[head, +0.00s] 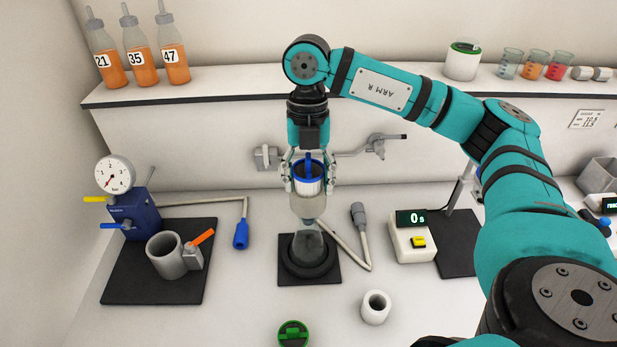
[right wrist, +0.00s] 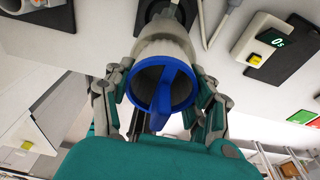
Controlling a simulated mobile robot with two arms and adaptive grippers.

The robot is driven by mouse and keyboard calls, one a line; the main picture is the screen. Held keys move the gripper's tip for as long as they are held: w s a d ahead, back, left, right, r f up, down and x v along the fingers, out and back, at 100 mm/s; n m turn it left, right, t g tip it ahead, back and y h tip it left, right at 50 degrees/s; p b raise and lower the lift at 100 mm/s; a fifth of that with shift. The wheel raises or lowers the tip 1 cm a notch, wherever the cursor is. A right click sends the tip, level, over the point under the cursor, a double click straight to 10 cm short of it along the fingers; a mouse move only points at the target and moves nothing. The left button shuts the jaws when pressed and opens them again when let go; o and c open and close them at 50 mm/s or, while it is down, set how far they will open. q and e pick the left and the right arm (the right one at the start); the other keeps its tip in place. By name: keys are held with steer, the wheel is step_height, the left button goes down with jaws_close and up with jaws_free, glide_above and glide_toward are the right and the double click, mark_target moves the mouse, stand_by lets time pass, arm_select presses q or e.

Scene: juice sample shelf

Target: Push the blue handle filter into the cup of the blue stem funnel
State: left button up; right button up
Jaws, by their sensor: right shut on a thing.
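The blue handle filter (head: 309,171) has a white body, a blue rim and a blue bar handle. It also shows in the right wrist view (right wrist: 164,90), handle facing the camera. My right gripper (head: 308,182) is shut on it, with fingers on both sides. Directly below is the pale cup of the funnel (head: 309,207), whose stem points down into a clear flask (head: 308,250) on a dark round base. The filter is lined up over the cup and appears to meet it; how deep it sits cannot be told. My left gripper is not in view.
A green-topped filter (head: 293,334) and a white cup (head: 376,306) stand at the front. A blue gauge stand (head: 133,217) with a grey portafilter-like cup (head: 170,257) is at left. A timer scale (head: 412,241) is at right. Bottles (head: 137,50) line the shelf.

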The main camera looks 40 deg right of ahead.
steer(key=shift+s+f, duration=0.1)
steer(key=shift+r+p, duration=0.35)
steer(key=shift+p, duration=0.1)
steer(key=shift+r, duration=0.2)
stand_by(0.3)
steer(key=shift+f+b, duration=0.55)
steer(key=shift+f, duration=0.1)
stand_by(0.5)
steer(key=shift+r+p, duration=0.45)
steer(key=shift+r, duration=0.2)
